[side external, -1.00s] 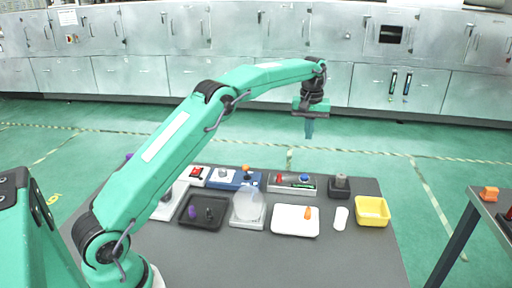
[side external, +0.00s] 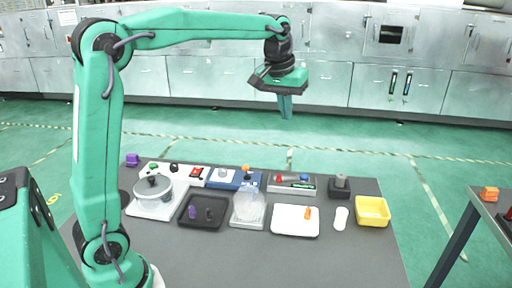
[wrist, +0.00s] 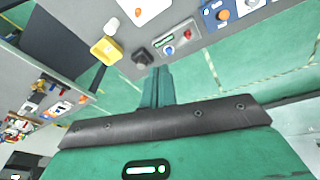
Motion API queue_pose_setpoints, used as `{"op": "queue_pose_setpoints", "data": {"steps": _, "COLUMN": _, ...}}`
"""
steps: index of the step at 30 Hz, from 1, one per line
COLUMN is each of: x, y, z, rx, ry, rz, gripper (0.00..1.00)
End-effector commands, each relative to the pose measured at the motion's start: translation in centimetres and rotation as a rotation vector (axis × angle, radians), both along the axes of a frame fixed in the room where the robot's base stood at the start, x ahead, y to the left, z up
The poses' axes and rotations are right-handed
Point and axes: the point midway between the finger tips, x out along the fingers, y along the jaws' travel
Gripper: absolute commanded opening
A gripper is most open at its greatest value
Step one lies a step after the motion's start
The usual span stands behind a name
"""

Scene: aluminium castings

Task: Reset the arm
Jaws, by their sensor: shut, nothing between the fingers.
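My gripper (side external: 286,106) hangs high in the air, above and beyond the far edge of the grey table (side external: 270,262). Its green fingers are together and point down, with nothing between them. In the wrist view my gripper (wrist: 157,72) also shows its fingers side by side. It touches nothing.
On the table stand a pot on a white base (side external: 153,204), a black tray (side external: 181,221), a white tray (side external: 295,233), a yellow bin (side external: 372,222), a dark block (side external: 340,191) and several button boxes along the back. Another table (side external: 490,212) stands at right. The front is clear.

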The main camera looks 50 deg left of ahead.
Motion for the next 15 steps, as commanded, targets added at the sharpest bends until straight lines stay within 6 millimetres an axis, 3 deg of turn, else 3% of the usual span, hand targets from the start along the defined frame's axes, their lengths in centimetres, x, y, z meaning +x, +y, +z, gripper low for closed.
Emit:
{"op": "queue_pose_setpoints", "data": {"steps": 6, "x": -4.8, "y": -1.1, "z": 0.9, "rx": 0.019, "ry": -0.047, "rz": -0.075, "gripper": 0.00}}
{"op": "queue_pose_setpoints", "data": {"steps": 15, "x": -11.3, "y": -2.3, "z": 0.5, "rx": 0.048, "ry": -0.111, "rz": -0.176, "gripper": 0.00}}
